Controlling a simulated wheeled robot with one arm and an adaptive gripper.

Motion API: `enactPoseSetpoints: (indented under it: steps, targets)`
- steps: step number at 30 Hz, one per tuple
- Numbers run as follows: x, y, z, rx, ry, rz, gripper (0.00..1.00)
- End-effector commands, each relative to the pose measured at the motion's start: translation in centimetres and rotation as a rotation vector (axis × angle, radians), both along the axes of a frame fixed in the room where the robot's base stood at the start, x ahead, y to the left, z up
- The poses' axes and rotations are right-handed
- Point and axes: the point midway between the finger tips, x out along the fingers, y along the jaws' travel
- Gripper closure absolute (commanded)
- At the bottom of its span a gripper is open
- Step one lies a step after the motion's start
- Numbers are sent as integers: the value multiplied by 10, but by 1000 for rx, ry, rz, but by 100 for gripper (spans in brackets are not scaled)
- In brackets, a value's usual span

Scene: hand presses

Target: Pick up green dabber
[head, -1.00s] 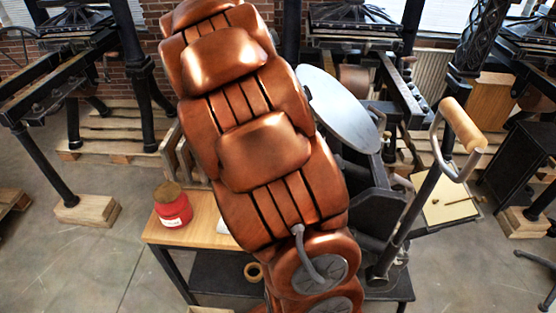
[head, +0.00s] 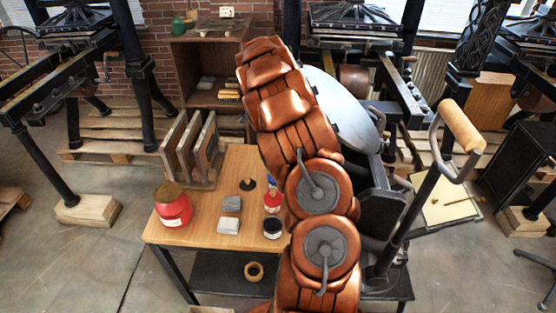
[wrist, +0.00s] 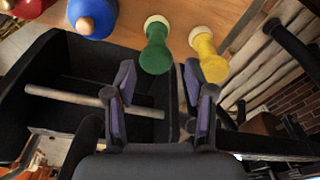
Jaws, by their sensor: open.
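The green dabber (wrist: 155,48) is in the wrist view on a wooden surface, with a pale round end at its top. The yellow dabber (wrist: 207,55) is close to its right. My gripper (wrist: 160,82) is open and empty; its two dark fingers point toward the green dabber, which lies ahead of the gap between them. The right finger is near the yellow dabber. I cannot tell the exact distance.
A blue round-knobbed object (wrist: 92,18) is at the wrist view's upper left. A pale bar (wrist: 90,101) crosses a dark frame below it. In the head view a wooden table (head: 195,236) holds a red can (head: 173,208), grey blocks (head: 229,225) and small jars (head: 272,228).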

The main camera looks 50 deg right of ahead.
Motion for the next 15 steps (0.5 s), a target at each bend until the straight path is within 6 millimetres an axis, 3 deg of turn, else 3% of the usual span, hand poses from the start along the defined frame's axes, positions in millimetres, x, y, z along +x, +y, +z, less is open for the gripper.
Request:
enactPoseSetpoints:
  steps: [15]
  targets:
    - [-7, -4, -38, 0, 1, 1, 46]
